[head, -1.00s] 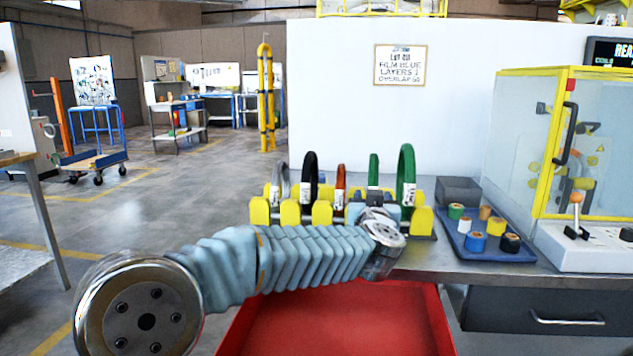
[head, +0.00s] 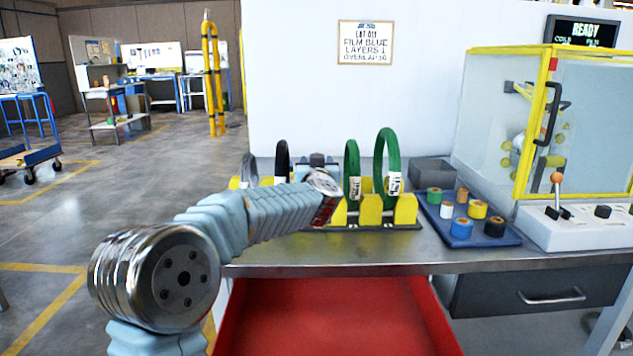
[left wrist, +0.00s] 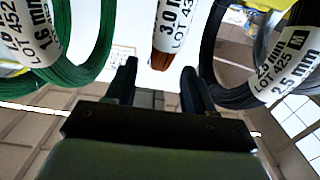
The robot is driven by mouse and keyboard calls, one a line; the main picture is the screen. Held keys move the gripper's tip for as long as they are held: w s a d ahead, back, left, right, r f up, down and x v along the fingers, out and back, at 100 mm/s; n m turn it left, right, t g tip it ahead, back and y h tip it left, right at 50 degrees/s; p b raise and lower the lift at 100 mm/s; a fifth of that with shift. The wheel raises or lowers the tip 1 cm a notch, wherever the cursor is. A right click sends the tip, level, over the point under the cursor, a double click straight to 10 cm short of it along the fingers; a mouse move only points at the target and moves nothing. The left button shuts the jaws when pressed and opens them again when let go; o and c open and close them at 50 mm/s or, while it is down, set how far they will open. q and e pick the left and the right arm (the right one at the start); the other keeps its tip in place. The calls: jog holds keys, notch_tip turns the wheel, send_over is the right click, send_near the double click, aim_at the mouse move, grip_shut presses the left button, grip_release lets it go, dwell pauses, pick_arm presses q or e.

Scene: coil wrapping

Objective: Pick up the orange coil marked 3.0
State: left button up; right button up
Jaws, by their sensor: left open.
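The orange coil (left wrist: 161,60) shows in the left wrist view with a white tag (left wrist: 170,28) reading 3.0. Its lower end appears between the two dark fingers of my left gripper (left wrist: 160,68), which is open; I cannot tell whether they touch it. In the head view my left gripper (head: 318,160) is at the middle of the coil rack (head: 408,209), and my arm and gripper hide the orange coil there. My right gripper is not in view.
Green coils (head: 388,150) stand right of my gripper, a black coil (head: 282,160) and a grey coil (head: 249,170) left. A blue tray (head: 433,213) of small rolls and a yellow-framed machine (head: 545,120) are farther right.

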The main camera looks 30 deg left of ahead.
pick_arm(q)
jog(key=x, duration=0.4)
jog(key=shift+w+p, duration=0.25)
jog(key=shift+p, duration=0.05)
grip_shut()
jog(key=shift+r, duration=0.15)
dwell(0.9)
